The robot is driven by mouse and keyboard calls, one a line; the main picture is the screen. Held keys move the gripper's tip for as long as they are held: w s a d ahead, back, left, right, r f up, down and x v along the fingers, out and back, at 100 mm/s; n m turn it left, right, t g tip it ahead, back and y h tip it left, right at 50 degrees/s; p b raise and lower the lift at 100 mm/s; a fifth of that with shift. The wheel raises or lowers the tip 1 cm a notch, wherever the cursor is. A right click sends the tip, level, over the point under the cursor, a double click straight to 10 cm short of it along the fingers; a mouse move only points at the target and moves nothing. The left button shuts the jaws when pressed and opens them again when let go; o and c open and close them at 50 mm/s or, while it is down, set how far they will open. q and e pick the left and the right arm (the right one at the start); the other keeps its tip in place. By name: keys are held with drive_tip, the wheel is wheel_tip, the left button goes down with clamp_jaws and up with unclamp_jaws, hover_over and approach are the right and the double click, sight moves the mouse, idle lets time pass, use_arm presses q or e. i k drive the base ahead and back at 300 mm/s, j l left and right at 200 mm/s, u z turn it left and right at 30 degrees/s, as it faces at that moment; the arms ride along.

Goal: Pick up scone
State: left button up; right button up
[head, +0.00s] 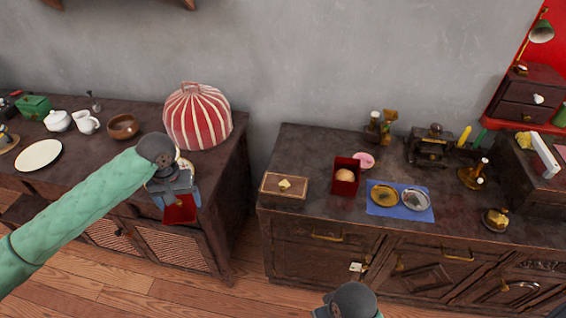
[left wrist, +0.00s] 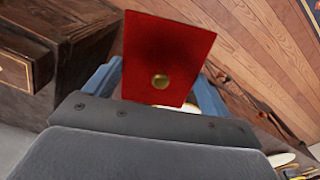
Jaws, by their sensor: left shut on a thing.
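A round tan bun, which looks like the scone (head: 345,175), sits in an open red box (head: 346,188) on the right counter. My left gripper (head: 180,200) is off to the left, in front of the left counter's edge and well apart from the scone. It is shut on a red panel (head: 180,212). In the left wrist view the red panel (left wrist: 165,50) shows a brass knob, with blue fingers (left wrist: 155,88) on both sides. Only a grey wrist part of my right arm shows at the bottom of the head view; its fingers are out of frame.
A wooden box (head: 284,188) stands left of the red box, and a blue mat (head: 400,212) with two metal dishes lies right of it. A pink dish (head: 364,160) is behind. A striped tea cosy (head: 196,118) stands on the left counter. A gap separates the counters.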

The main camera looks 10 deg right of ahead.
sight(342, 175)
drive_tip(key=z, duration=1.5)
drive_tip(key=i+l+z, duration=0.15)
drive_tip(key=l+z, duration=0.25)
drive_tip(key=i+l+z, duration=0.15)
drive_tip(key=z, duration=0.25)
drive_tip(key=i+l, duration=0.05)
drive_tip(key=l, duration=0.05)
